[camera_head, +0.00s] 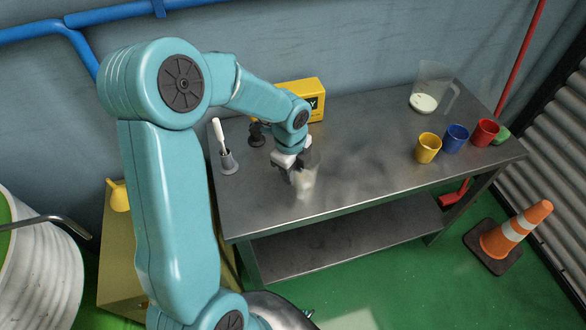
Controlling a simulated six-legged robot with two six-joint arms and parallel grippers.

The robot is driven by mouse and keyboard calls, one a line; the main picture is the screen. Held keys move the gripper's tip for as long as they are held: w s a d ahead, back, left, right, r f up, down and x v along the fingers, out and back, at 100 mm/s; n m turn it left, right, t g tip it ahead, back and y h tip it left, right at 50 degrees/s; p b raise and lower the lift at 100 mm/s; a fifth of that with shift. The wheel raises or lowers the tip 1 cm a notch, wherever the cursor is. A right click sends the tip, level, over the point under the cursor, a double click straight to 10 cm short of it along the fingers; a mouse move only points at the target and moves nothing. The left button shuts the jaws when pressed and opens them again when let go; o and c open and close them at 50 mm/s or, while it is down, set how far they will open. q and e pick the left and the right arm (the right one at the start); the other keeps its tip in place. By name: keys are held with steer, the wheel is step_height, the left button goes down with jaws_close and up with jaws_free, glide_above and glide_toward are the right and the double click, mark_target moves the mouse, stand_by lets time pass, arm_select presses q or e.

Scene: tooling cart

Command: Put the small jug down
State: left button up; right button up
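The small jug (304,183) is clear, with something whitish in it. It is upright at the left part of the metal cart's top (350,172), near the front edge. My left gripper (295,174) comes down on it from behind and to the left, and its dark fingers look closed on the jug. The fingers partly hide the jug, and I cannot tell whether its base touches the top. My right gripper is out of view.
A large clear jug (425,102) with white liquid stands at the back right. Yellow (428,149), blue (456,138) and red (485,132) mugs stand at the right. A brush in a grey holder (228,163) and a yellow box (304,98) are left. The middle is clear.

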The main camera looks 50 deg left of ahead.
arm_select(q)
steer(key=shift+r, duration=0.1)
steer(key=shift+r, duration=0.35)
step_height(320, 180, up, 12)
steer(key=s, duration=0.1)
steer(key=shift+f+p, duration=0.25)
steer(key=shift+p, duration=0.15)
steer(key=shift+w, duration=0.1)
steer(key=shift+s+f, duration=0.1)
steer(key=shift+s, duration=0.1)
